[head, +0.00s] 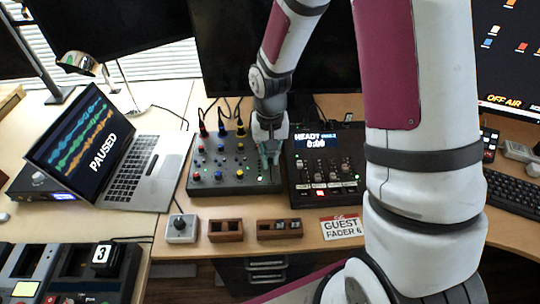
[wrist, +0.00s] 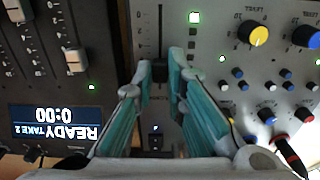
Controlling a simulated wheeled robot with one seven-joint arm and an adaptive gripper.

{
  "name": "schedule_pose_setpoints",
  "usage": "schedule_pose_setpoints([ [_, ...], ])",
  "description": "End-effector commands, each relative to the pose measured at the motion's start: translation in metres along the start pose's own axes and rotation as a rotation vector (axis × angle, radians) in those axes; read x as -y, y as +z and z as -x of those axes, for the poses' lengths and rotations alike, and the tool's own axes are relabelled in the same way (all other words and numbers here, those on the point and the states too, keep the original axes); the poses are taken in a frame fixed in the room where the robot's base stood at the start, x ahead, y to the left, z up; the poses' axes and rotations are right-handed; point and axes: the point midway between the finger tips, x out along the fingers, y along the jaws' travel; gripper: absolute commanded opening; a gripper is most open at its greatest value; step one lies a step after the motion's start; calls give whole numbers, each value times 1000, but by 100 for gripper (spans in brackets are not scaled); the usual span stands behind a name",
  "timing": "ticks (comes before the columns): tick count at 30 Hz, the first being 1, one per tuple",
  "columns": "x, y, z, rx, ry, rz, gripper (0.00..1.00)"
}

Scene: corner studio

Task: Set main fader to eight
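The grey mixer (head: 236,184) lies on the desk, left of the black recorder. In the wrist view, its panel (wrist: 212,50) shows a long fader slot (wrist: 160,22) with a scale beside it. My gripper (head: 268,152) is low over the mixer's right side. In the wrist view, the teal fingertips of my gripper (wrist: 162,68) stand on either side of the slot line with a narrow gap between them.
Beside the mixer is the black recorder (head: 299,188), showing READY. A laptop (head: 149,165) reading PAUSED is at left. In front are a joystick box (head: 181,236), two wooden holders (head: 226,238) (head: 263,236) and a card (head: 341,227) reading GUEST FADER 6. Mixer knobs (wrist: 253,33) rise near my fingers.

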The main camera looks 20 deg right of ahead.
Motion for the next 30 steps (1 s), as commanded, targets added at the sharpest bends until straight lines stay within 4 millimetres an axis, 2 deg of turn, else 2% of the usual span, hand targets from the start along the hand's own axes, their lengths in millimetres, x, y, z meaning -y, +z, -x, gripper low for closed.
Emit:
schedule_pose_setpoints([
  [16, 0, -7, 0, 0, 0, 0, 0],
  [17, 0, -7, 0, 0, 0, 0, 14],
  [18, 0, -7, 0, 0, 0, 0, 23],
  [19, 0, -7, 0, 0, 0, 0, 30],
  [20, 0, -7, 0, 0, 0, 0, 32],
  [30, 0, -8, 3, -2, 0, 0, 32],
])
